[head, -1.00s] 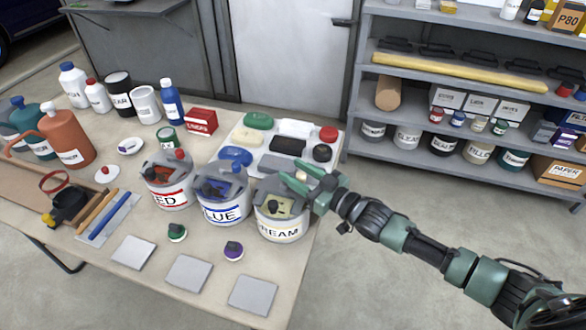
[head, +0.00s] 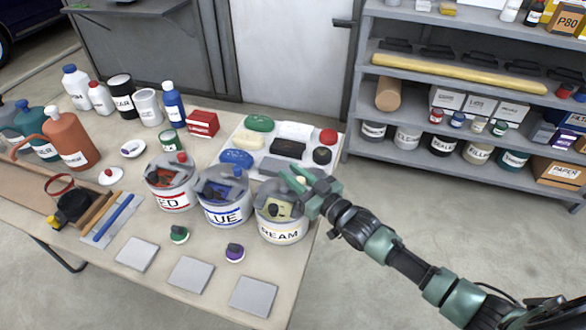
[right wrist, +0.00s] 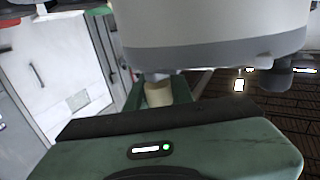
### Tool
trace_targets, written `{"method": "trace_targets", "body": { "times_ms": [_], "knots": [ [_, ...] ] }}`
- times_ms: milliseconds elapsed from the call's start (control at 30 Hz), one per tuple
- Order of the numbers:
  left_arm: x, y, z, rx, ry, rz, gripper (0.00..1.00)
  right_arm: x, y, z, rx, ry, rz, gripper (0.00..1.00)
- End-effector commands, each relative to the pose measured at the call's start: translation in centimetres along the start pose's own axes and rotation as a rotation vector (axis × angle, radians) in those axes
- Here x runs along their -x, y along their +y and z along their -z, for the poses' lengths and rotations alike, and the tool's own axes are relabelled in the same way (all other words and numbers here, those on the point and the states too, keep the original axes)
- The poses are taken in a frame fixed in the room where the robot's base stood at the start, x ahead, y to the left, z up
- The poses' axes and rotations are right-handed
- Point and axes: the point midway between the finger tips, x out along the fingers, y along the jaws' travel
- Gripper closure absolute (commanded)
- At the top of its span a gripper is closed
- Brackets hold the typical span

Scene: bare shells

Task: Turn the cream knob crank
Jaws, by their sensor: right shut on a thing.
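The cream can (head: 283,230), labelled "CREAM" in part, stands near the table's right edge with a grey lid assembly on top. My right gripper (head: 303,183) reaches in from the right over the back right of that lid. In the right wrist view its green fingers are shut on the cream knob (right wrist: 158,93), a small pale cylinder under a large grey rounded body. In the head view the fingers and lid hide the knob. My left gripper is not in view.
The blue can (head: 225,212) and red can (head: 171,195) stand close to the left. A white tray (head: 262,172) with coloured pieces lies behind. Flat grey squares (head: 252,296) and two small knobs lie in front. Shelves (head: 420,70) stand back right.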

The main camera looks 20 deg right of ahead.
Motion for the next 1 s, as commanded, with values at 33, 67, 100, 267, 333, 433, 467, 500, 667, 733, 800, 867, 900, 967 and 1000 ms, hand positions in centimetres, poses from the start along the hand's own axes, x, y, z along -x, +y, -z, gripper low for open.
{"method": "trace_targets", "body": {
  "times_ms": [33,67,100,267,333,433,467,500,667,733,800,867,900,967,1000],
  "knots": [
    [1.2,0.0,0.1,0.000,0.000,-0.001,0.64,0.1,-0.3,0.7,-0.013,0.005,-0.034,1.00],
    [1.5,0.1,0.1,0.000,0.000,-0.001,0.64,0.1,-0.3,0.7,-0.013,0.004,-0.052,1.00],
    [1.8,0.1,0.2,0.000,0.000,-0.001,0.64,0.2,-0.2,0.7,-0.012,0.005,-0.074,1.00],
    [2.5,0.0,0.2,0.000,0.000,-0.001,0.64,0.4,-0.1,0.5,-0.005,0.003,-0.137,1.00],
    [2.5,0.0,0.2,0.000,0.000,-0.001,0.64,0.5,0.0,0.3,-0.004,0.002,-0.150,1.00],
    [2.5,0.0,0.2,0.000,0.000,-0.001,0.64,0.6,0.1,0.2,-0.001,0.000,-0.156,1.00],
    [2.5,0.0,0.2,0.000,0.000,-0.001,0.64,0.6,0.1,0.2,-0.001,0.000,-0.156,1.00],
    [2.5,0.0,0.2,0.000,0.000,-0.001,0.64,0.6,0.1,0.2,-0.001,0.000,-0.155,1.00],
    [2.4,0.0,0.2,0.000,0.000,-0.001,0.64,0.6,0.1,0.2,0.000,0.000,-0.154,0.75],
    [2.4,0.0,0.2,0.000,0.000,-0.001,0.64,0.6,0.1,0.1,0.000,0.000,-0.154,0.56],
    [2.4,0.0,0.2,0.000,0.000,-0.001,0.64,0.6,0.1,0.1,0.000,-0.001,-0.154,0.56],
    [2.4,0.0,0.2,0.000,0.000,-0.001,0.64,0.6,0.1,0.1,0.000,-0.002,-0.154,0.56],
    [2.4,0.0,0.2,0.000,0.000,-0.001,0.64,0.6,0.1,0.1,0.000,-0.002,-0.154,0.56],
    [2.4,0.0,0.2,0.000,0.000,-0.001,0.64,0.6,0.1,0.0,0.000,-0.003,-0.154,0.56],
    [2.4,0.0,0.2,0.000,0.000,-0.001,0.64,0.6,0.1,0.0,-0.001,-0.003,-0.154,0.56]
  ]
}}
